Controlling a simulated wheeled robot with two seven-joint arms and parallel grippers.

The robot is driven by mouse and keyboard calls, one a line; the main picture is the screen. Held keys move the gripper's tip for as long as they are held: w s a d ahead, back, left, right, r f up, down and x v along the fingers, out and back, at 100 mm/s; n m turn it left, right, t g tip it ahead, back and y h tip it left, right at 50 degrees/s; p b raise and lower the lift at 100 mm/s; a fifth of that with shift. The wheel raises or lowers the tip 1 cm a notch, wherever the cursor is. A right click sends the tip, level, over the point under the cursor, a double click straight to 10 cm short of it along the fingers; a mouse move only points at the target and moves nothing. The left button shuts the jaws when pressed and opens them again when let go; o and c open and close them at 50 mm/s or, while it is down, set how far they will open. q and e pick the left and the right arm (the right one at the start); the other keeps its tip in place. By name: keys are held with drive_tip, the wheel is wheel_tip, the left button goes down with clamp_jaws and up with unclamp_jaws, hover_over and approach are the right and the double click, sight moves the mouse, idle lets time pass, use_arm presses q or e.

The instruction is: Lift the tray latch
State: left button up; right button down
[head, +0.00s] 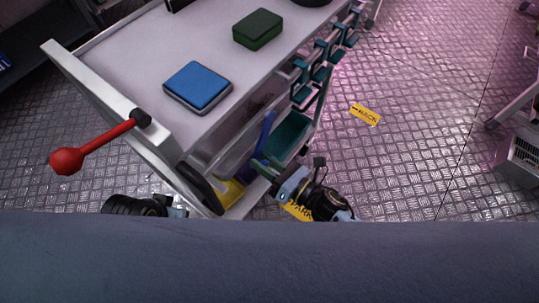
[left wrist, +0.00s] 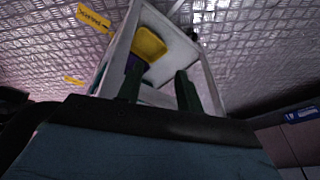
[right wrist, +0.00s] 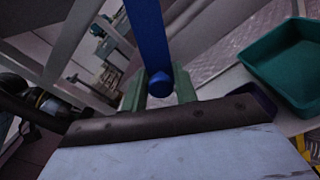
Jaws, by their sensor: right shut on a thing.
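A long blue lever (head: 265,133), which I take to be the tray latch, stands tilted at the side of the white cart (head: 150,55). My right gripper (head: 263,165) is shut on its lower part. In the right wrist view the blue lever (right wrist: 147,30) rises from between the green fingers (right wrist: 160,88), its rounded end facing the camera. A teal tray (head: 288,135) is beside it and also shows in the right wrist view (right wrist: 290,70). My left gripper (left wrist: 159,88) is open and empty, facing the cart's lower shelf; its fingers are hidden in the head view.
A red ball-ended handle (head: 68,160) sticks out from the cart's left end. A blue box (head: 198,85) and a green box (head: 258,28) lie on top. A yellow bin (left wrist: 148,44) sits on the lower shelf.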

use_arm(q)
drive_tip(key=shift+w+a+f, duration=0.1)
drive_tip(key=shift+a+f, duration=0.05)
drive_tip(key=shift+f, duration=0.35)
drive_tip(key=shift+a+f, duration=0.15)
drive_tip(key=shift+f, duration=0.3)
use_arm(e)
drive_tip(key=shift+s+a+r+m, duration=0.25)
drive_tip(key=shift+s+r+m, duration=0.1)
drive_tip(key=shift+m, duration=0.25)
drive_tip(key=c, duration=1.2)
unclamp_jaws()
drive_tip(key=shift+c, duration=0.2)
use_arm(q)
drive_tip(key=f, duration=0.1)
drive_tip(key=a+f+p, duration=0.1)
drive_tip(key=f, duration=0.1)
drive_tip(key=f+p, duration=0.1)
drive_tip(key=shift+s+a+f, duration=0.2)
drive_tip(key=shift+a+f, duration=0.05)
drive_tip(key=shift+a, duration=0.15)
use_arm(e)
drive_tip(key=v, duration=1.3)
drive_tip(key=shift+d, duration=0.2)
drive_tip(key=shift+s, duration=0.15)
